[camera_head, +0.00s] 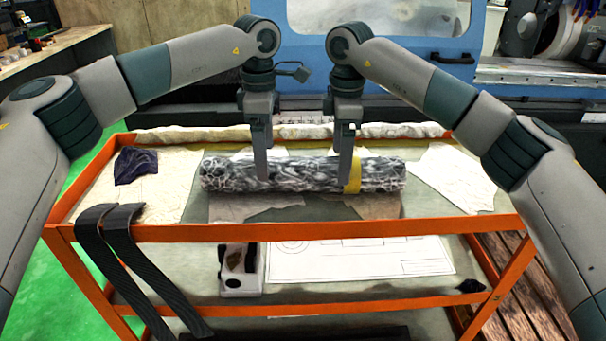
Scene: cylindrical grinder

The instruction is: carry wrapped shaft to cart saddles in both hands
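The wrapped shaft (305,176) is a thick cylinder in black-and-white mottled wrap with a yellow band (353,174) near its right end. It lies level, left to right, over the top tray of the orange cart (300,233). A darker patch like its shadow shows on the tray just in front. My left gripper (261,172) reaches down onto the shaft left of its middle, and my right gripper (345,172) just left of the yellow band. Both look shut on it; their far fingers are hidden behind the shaft. No saddles can be made out; any under the shaft are hidden.
Pale sheets (452,176) and a dark blue cloth (136,165) lie on the top tray. A rolled cloth (390,131) runs along its back edge. Black straps (125,250) hang over the front left. The lower shelf holds a white-and-black block (240,270) and a drawing (360,262).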

